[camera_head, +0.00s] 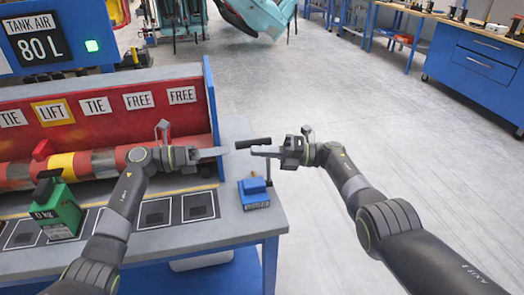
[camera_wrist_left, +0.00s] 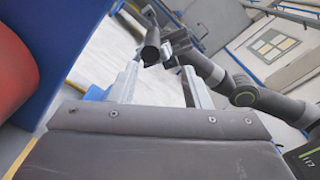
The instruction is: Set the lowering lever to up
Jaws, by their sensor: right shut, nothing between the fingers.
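The lowering lever appears to be the small blue box (camera_head: 254,194) on the bench's right end, with a thin upright rod and a black bar-shaped grip (camera_head: 253,143) above it. The label on the box is too small to read. My left gripper (camera_head: 226,151) is just left of the black grip, fingers pointing at it. In the left wrist view its fingers stand apart with nothing between them, and the black grip (camera_wrist_left: 151,46) shows beyond the tips. My right gripper (camera_head: 254,152) is shut and empty, close beside the rod just below the black grip; contact is unclear.
A red panel (camera_head: 90,120) with TIE, LIFT and FREE labels stands left, ending at a blue side plate (camera_head: 212,110). A green 0 kg block (camera_head: 57,212) sits on the bench (camera_head: 240,228). A panel reads TANK AIR 80 L (camera_head: 38,37). Open floor lies to the right.

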